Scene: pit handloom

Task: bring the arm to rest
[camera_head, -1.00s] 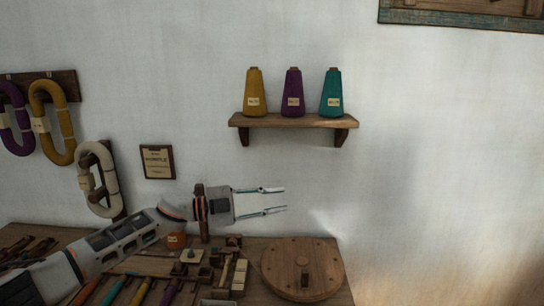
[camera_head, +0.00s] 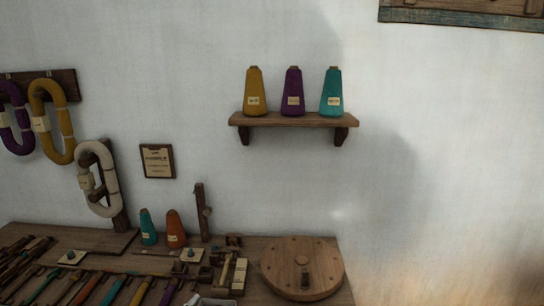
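Neither gripper shows clearly in the head view now. A small pale shape at the bottom edge, below the table tools, may be part of my arm, but I cannot tell. The task names no other object.
A wall shelf (camera_head: 290,120) holds yellow, purple and teal cones. A teal cone (camera_head: 147,227) and an orange cone (camera_head: 176,229) stand on the table near an upright post (camera_head: 202,213). A round wooden lid (camera_head: 302,269) lies at right. Yarn hanks (camera_head: 52,121) hang at left.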

